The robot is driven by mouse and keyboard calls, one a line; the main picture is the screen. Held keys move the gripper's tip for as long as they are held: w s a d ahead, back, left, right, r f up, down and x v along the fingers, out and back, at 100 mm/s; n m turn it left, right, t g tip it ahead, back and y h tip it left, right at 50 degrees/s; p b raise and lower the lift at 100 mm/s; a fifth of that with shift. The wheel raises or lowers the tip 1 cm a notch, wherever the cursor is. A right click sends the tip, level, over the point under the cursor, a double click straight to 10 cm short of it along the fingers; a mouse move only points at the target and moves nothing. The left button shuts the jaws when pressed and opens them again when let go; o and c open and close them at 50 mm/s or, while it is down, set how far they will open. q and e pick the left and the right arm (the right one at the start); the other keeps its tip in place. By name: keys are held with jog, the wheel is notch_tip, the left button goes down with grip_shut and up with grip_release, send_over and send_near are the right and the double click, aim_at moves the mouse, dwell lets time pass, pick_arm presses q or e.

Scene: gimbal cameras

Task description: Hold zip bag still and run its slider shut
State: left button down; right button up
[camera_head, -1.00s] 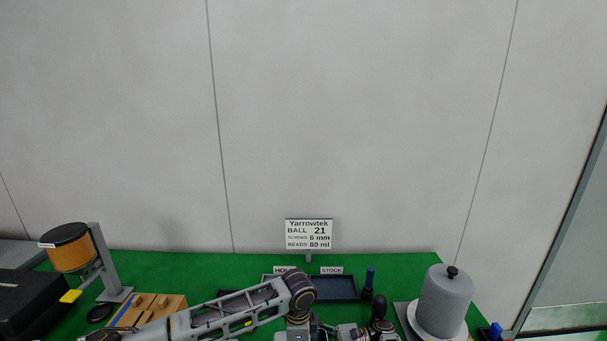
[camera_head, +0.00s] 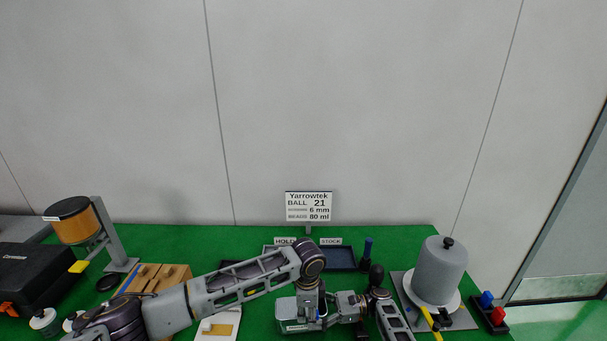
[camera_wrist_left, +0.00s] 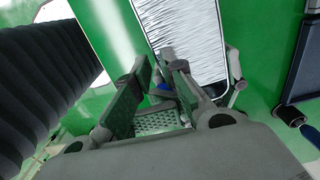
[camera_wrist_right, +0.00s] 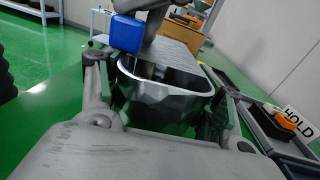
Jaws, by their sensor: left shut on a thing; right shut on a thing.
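The zip bag (camera_wrist_right: 160,100) looks like a dark glossy pouch with an open, rounded mouth in the right wrist view. In the left wrist view it appears as a crinkled silvery shape (camera_wrist_left: 185,40). A blue slider (camera_wrist_right: 127,33) sits at the far left corner of the mouth. My left gripper (camera_wrist_left: 160,78) is shut on the slider, which shows blue (camera_wrist_left: 166,88) between its fingertips. My right gripper (camera_wrist_right: 158,78) is shut on the bag, a finger on either side.
A dark tray (camera_head: 333,259) stands behind the bag, under the STOCK sign. A grey cylinder (camera_head: 440,270) stands right, with red and blue knobs (camera_head: 526,315) beyond it. Left are a black case (camera_head: 30,275), an orange drum (camera_head: 74,225) and a wooden block (camera_head: 160,280).

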pick_arm(q)
jog(key=shift+d, duration=1.05)
jog(key=shift+a, duration=0.65)
jog(key=shift+r, duration=0.1)
jog(key=shift+r, duration=3.4)
jog(key=c, duration=2.1)
grip_release()
grip_shut()
jog(key=shift+a+r, duration=0.3)
jog(key=shift+r, duration=0.2)
jog(key=shift+f, duration=0.15)
